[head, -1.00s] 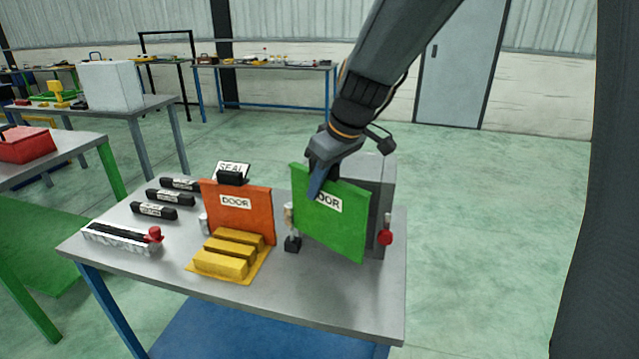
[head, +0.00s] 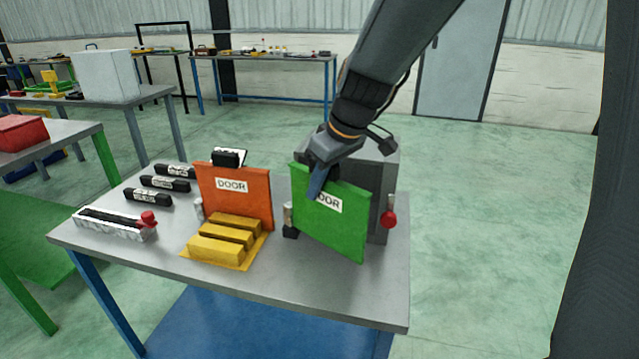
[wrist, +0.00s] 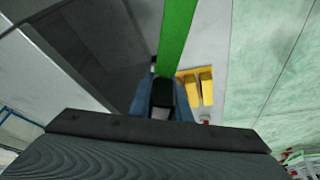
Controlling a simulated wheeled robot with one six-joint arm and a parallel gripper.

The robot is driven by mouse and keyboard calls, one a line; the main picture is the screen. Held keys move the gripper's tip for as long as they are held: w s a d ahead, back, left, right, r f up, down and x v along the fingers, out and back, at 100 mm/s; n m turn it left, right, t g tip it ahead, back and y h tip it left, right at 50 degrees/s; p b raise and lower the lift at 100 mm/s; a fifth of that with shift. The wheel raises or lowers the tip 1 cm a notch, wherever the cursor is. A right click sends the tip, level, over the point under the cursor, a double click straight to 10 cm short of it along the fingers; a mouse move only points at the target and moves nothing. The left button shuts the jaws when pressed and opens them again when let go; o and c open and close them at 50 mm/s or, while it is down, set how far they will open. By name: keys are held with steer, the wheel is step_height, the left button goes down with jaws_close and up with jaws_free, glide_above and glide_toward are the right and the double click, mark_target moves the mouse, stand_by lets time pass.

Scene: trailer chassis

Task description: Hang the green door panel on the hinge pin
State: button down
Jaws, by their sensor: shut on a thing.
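The green door panel (head: 336,229) hangs upright from my gripper (head: 317,180), in front of a grey box (head: 377,170) on the table. My gripper is shut on its top edge, partly covering the "DOOR" label. In the wrist view the panel is a green strip (wrist: 178,38) running away from my gripper (wrist: 164,95). A light upright post on a black block (head: 289,230), perhaps the hinge pin, stands at the panel's left edge. I cannot tell whether they touch. The panel hides part of the grey box.
An orange door panel (head: 232,199) stands to the left, behind yellow bars (head: 226,240). A red-knobbed lever (head: 389,217) is right of the green panel. The table's front right is clear.

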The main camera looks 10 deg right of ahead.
steer(key=shift+f, duration=0.1)
steer(key=c, duration=1.6)
jaws_free()
steer(key=shift+o, duration=0.2)
